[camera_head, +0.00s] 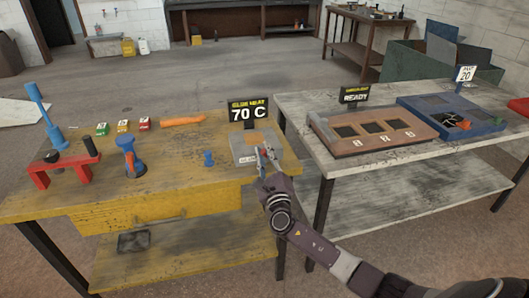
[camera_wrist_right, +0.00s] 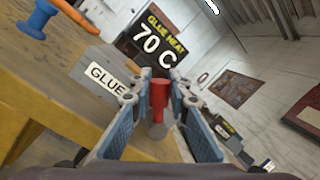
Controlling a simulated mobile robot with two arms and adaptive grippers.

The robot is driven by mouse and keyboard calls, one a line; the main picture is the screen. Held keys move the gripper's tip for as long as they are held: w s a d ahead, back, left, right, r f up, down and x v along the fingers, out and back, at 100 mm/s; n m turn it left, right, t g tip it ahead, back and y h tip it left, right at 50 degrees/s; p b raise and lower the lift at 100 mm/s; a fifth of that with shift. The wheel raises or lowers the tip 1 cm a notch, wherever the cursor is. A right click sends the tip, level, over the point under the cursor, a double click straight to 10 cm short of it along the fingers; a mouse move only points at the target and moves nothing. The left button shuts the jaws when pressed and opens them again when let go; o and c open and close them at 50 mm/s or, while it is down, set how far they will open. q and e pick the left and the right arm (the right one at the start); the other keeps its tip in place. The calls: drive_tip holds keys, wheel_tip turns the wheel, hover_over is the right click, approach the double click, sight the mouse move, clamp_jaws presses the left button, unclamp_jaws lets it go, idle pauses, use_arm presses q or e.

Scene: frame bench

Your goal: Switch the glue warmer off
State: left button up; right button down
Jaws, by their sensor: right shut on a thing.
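The glue warmer (camera_head: 243,147) is a grey box near the right end of the yellow bench. It carries a GLUE label (camera_wrist_right: 107,77). A black sign (camera_head: 248,112) behind it reads GLUE HEAT 70 C, and the sign also shows in the right wrist view (camera_wrist_right: 152,40). My right gripper (camera_head: 265,154) is at the warmer's right side. In the right wrist view its fingers (camera_wrist_right: 160,92) are shut on a red switch lever (camera_wrist_right: 158,98), which stands upright between them. My left gripper is out of view.
The yellow bench (camera_head: 185,178) holds a blue knob (camera_head: 208,158), an orange tool (camera_head: 182,121), small coloured boxes (camera_head: 122,126), a blue clamp (camera_head: 128,155) and a red stand (camera_head: 62,173). A grey bench (camera_head: 300,105) at right holds a wooden tray (camera_head: 335,140) and a blue tray (camera_head: 430,112).

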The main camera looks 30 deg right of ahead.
drive_tip(key=shift+f, duration=0.2)
drive_tip(key=c, duration=1.8)
unclamp_jaws()
drive_tip(key=shift+r, duration=0.1)
drive_tip(key=shift+r, duration=0.15)
